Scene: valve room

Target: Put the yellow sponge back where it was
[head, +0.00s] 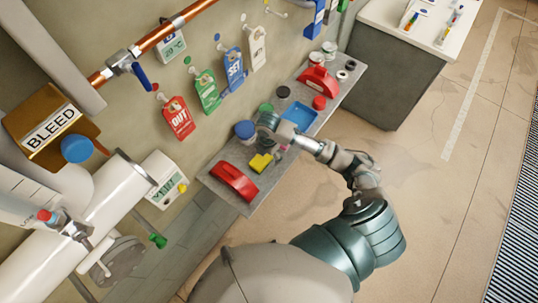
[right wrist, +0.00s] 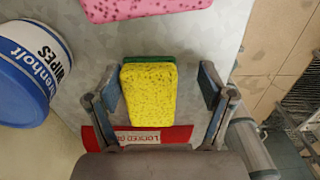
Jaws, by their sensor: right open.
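The yellow sponge (head: 260,163) lies on the grey wall shelf (head: 222,189), beside a red case. In the right wrist view the yellow sponge (right wrist: 148,96) has a green layer showing at its far edge. My right gripper (head: 269,142) is over the shelf, close to the sponge. In the right wrist view my right gripper (right wrist: 160,82) is open, with one finger on each side of the sponge. A gap shows between the sponge and the right-hand finger; the left-hand finger is nearer to it. My left gripper is not in view.
A pink sponge (right wrist: 145,8) and a blue-and-white wipes tub (right wrist: 32,75) are near the gripper. The red case (head: 234,181) is at the shelf's near end. A blue tray (head: 299,115) is farther along. Tags hang on the wall above; open floor lies right.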

